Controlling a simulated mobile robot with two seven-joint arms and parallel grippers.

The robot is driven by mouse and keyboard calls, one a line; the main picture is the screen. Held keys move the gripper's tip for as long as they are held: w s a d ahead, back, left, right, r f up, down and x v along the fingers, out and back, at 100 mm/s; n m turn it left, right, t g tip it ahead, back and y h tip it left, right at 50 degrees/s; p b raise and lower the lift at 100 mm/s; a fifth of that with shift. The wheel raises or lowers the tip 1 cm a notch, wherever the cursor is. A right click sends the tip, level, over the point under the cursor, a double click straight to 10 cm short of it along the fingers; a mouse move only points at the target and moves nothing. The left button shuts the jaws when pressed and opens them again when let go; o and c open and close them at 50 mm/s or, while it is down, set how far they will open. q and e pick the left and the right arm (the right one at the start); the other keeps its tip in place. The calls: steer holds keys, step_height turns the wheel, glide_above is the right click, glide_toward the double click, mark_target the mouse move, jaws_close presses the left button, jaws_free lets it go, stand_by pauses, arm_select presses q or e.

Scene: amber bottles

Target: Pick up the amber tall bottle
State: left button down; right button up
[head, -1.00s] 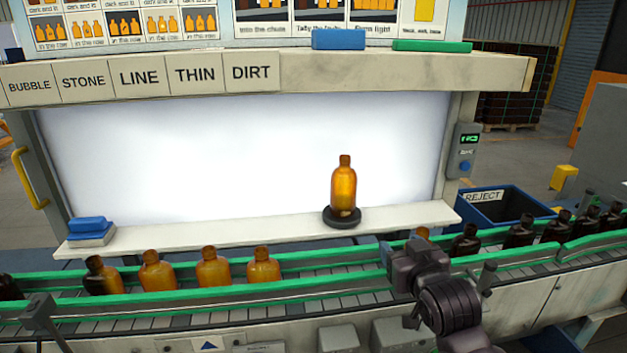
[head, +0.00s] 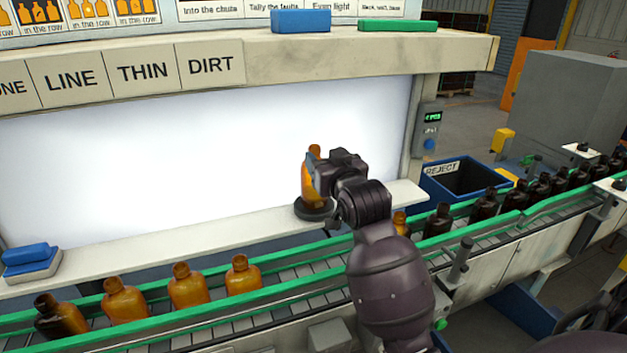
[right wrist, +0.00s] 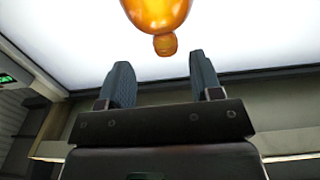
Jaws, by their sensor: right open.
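The amber tall bottle (head: 308,182) stands upright on a dark round stand (head: 315,209) on the white shelf before the lit panel. My right gripper (head: 320,172) is beside it in the head view and hides its right side. In the right wrist view the bottle (right wrist: 157,14) appears inverted at the top edge, its neck pointing down, cut off by the frame. The two fingers of the right gripper (right wrist: 161,76) are apart with nothing between them, and the bottle shows just beyond their tips. My left gripper is not in view.
Several amber bottles (head: 188,287) stand on the green-railed conveyor in front, with dark bottles (head: 484,206) to the right. A blue reject bin (head: 437,190) is right of the panel. The shelf between is clear.

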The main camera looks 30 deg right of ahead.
mark_target(317, 152)
steer(key=x, duration=0.3)
steer(key=p+x, duration=0.1)
steer(key=shift+w+a, duration=0.3)
steer(key=shift+w, duration=0.05)
steer(key=shift+w+d, duration=0.15)
steer(key=shift+w, duration=0.25)
jaws_close()
